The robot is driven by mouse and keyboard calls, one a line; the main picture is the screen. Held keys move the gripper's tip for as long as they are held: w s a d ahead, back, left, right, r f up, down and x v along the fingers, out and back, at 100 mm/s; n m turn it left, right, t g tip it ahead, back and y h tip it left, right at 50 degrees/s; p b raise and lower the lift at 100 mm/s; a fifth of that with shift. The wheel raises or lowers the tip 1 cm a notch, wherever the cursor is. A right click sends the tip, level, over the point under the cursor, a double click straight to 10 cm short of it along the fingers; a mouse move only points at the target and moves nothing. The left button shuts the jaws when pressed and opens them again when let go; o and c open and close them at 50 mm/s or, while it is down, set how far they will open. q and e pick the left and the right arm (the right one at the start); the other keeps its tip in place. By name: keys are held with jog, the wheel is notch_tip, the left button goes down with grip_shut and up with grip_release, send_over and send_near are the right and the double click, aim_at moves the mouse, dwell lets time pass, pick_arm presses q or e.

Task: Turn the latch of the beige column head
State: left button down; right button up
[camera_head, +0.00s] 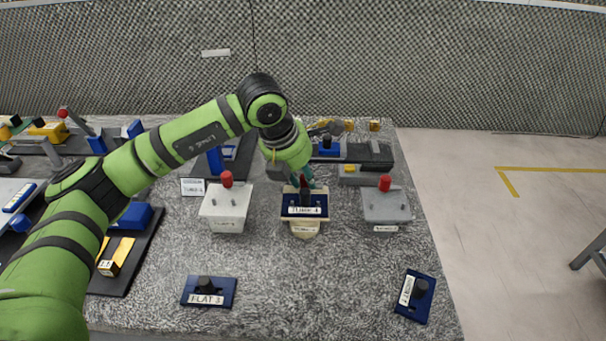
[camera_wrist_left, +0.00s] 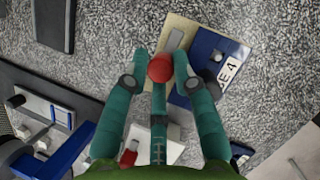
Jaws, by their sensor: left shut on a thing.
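The beige column head (camera_head: 285,206) stands in the middle of the table, with a dark blue labelled plate (camera_head: 322,203) on it. In the left wrist view the beige surface (camera_wrist_left: 184,26) shows beside the blue plate (camera_wrist_left: 204,46). A grey bar (camera_wrist_left: 175,39) lies on the beige part, and the red latch knob (camera_wrist_left: 160,69) is near its end. My left gripper (camera_wrist_left: 160,60) has its teal fingers closed around the red knob. In the head view my left gripper (camera_head: 304,180) is behind the plate and hides the knob. My right gripper is not in view.
A white head (camera_head: 225,210) stands left and a grey head (camera_head: 386,207) right, each with a red knob. Two loose blue plates, one front left (camera_head: 222,292) and one front right (camera_head: 420,302), lie on the table. The front middle is clear.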

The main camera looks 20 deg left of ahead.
pick_arm(q)
jog(key=shift+d, duration=0.15)
jog(key=m+h+b, duration=0.1)
jog(key=m+b, duration=0.1)
jog(key=m, duration=0.1)
jog(key=shift+w, duration=0.1)
jog(key=shift+r+m+g, duration=0.1)
jog(key=shift+m+g, duration=0.4)
jog(key=shift+m, duration=0.4)
jog(key=m+g+h, duration=0.1)
jog(key=m, duration=0.1)
jog(key=shift+w+m+b, duration=0.15)
jog(key=shift+m+b, duration=0.15)
jog(key=shift+b, duration=0.1)
jog(key=m+g, duration=0.2)
jog(key=m, duration=0.3)
jog(key=shift+w+r+m, duration=0.1)
jog(key=shift+m, duration=0.2)
jog(key=shift+m+g+p, duration=0.65)
jog(key=shift+m+g, duration=0.35)
jog(key=shift+m, duration=1.5)
jog(key=shift+f, duration=0.2)
